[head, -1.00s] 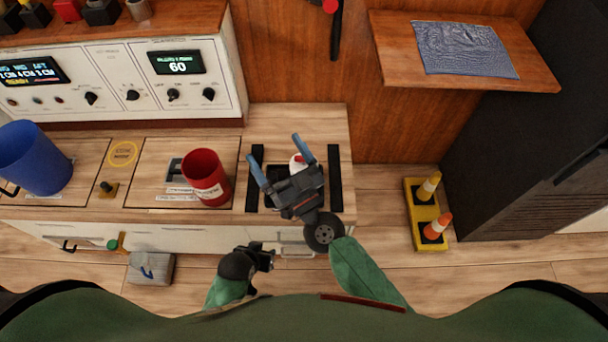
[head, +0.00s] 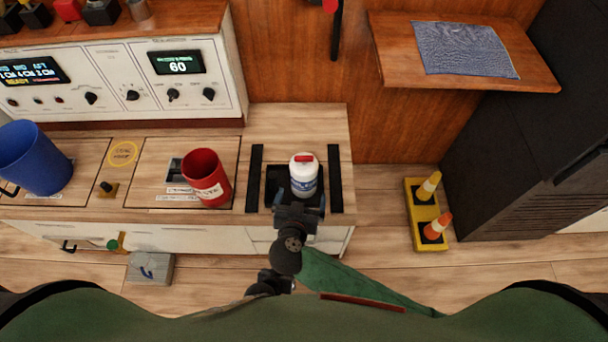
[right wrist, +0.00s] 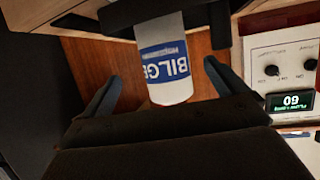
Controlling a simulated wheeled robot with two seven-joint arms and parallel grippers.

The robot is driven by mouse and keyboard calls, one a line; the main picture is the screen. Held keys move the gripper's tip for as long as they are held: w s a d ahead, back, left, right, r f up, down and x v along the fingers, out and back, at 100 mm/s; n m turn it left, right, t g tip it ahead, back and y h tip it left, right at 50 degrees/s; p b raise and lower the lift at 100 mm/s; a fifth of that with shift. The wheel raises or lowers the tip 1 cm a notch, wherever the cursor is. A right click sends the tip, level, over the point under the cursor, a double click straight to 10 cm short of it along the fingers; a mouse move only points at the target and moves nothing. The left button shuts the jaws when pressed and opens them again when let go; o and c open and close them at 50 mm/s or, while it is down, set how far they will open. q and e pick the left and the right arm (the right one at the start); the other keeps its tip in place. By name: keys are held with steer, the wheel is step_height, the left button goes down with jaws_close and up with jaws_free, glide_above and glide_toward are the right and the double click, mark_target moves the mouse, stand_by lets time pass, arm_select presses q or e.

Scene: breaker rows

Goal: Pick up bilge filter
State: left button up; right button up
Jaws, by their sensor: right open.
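The bilge filter (head: 304,178) is a white canister with a blue label and a red top. It stands upright in a dark square recess (head: 275,178) on the counter, between two black strips. My right gripper (head: 299,204) is open at the near side of the filter, its fingers spread. In the right wrist view the filter (right wrist: 167,65) shows its "BILGE" label, ahead of and between the open fingers (right wrist: 162,72). I see no grip on it. Dark parts, seemingly of my left arm (head: 270,283), show low in the head view; its jaws are unclear.
A red bin (head: 206,178) stands on the counter left of the filter, and a blue bin (head: 33,158) farther left. A white control panel (head: 130,85) is behind. A wooden shelf (head: 545,78) holds a blue cloth at upper right.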

mark_target(302, 187)
steer(key=shift+a+b+x, duration=0.1)
steer(key=shift+b+x, duration=0.15)
steer(key=shift+x, duration=1.65)
steer(key=shift+a+b+x, duration=0.15)
steer(key=shift+b+x, duration=0.05)
steer(key=shift+x, duration=1.7)
steer(key=shift+r, duration=0.1)
steer(key=shift+c, duration=0.5)
steer(key=shift+w, duration=0.1)
steer(key=c, duration=1.4)
